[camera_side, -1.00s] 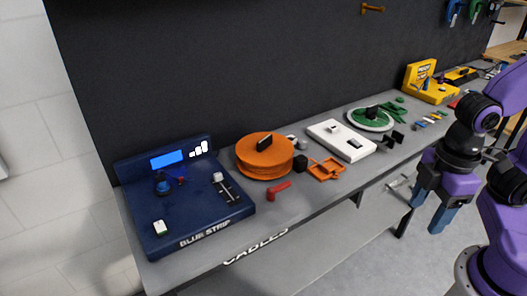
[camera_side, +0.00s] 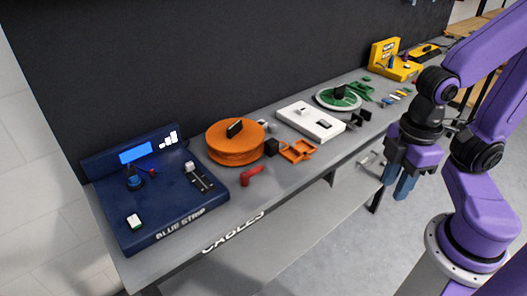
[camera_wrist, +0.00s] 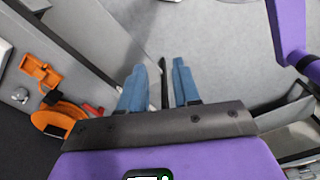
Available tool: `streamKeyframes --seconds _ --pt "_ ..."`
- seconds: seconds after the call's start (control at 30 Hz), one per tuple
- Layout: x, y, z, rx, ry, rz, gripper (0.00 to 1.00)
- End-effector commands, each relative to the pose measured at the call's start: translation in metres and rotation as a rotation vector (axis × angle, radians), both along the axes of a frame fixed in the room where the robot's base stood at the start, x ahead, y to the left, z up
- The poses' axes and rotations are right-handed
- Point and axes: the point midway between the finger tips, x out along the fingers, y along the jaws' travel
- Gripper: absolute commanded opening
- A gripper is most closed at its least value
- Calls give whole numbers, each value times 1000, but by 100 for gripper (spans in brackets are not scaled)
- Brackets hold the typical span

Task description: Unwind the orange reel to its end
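The orange reel (camera_side: 235,146) lies flat on the grey bench, between the blue console and the white box. A dark upright handle (camera_side: 235,128) stands on its top. Part of the reel also shows at the lower left of the wrist view (camera_wrist: 58,116). My gripper (camera_side: 401,190) hangs in front of the bench edge, well to the right of the reel and apart from it. Its two blue fingers point down. In the wrist view the fingertips (camera_wrist: 160,66) are spread with a gap between them, and nothing is held.
A blue console (camera_side: 160,200) stands at the bench's left end. A red handle (camera_side: 250,172) and an orange bracket (camera_side: 298,151) lie near the reel. A white box (camera_side: 310,120), a green reel (camera_side: 338,98) and a yellow case (camera_side: 396,62) stand farther right. A dark wall rises behind.

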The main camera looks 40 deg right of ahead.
Motion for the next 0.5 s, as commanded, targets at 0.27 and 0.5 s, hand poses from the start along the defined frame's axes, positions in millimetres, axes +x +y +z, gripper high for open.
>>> streamKeyframes --seconds 0.27,0.5 --pt "27 19 8 24 -8 -58 100" --pt "114 60 27 90 -45 -220 100"
